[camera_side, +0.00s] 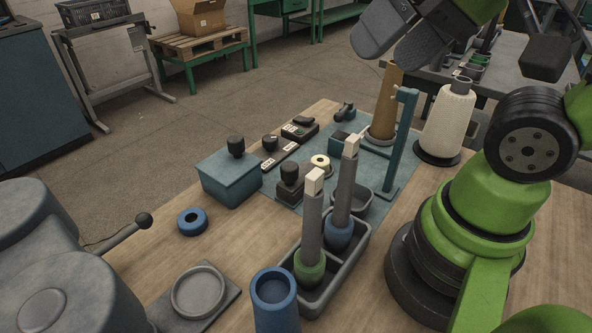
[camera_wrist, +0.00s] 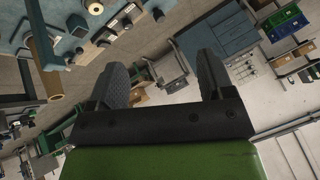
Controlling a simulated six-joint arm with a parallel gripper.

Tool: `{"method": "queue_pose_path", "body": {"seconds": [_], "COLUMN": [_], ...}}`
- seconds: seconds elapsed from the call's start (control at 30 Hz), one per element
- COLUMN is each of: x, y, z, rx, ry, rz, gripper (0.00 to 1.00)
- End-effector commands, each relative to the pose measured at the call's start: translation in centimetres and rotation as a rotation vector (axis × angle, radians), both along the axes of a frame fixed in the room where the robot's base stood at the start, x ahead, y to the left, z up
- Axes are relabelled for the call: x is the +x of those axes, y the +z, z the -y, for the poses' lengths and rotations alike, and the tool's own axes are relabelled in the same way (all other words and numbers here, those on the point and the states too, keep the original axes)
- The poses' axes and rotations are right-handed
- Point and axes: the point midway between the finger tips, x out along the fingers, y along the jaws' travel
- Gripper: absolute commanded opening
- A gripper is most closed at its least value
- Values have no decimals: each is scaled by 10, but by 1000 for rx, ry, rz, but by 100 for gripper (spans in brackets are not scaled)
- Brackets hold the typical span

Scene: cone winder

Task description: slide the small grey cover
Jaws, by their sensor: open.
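I cannot tell for certain which part is the small grey cover. A small dark control box (camera_side: 300,131) on the blue mat has a dark grey piece on its top, too small to make out. My gripper (camera_side: 388,48) is high at the top of the side view, above and apart from the table things, and holds nothing. In the wrist view my gripper (camera_wrist: 160,78) shows two dark fingers spread wide, with only the distant room between them.
A brown cone (camera_side: 388,100) and a white yarn cone (camera_side: 447,122) stand at the back right. A blue post (camera_side: 402,140) rises beside them. A grey tray (camera_side: 368,250) holds two upright spindles. A blue box (camera_side: 231,180) and blue ring (camera_side: 193,221) are left.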

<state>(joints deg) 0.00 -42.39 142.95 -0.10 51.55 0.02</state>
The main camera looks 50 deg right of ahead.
Motion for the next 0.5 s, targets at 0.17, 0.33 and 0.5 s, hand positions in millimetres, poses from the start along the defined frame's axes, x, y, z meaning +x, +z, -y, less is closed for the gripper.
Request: {"method": "queue_pose_path", "body": {"seconds": [0.17, 0.33, 0.5], "x": [23, 66, 108], "y": [-4, -22, -59], "z": [3, 8, 13], "rx": [-25, -74, -124], "ry": [3, 17, 37], "rz": [-86, -230, -378], "gripper": [61, 61, 61]}}
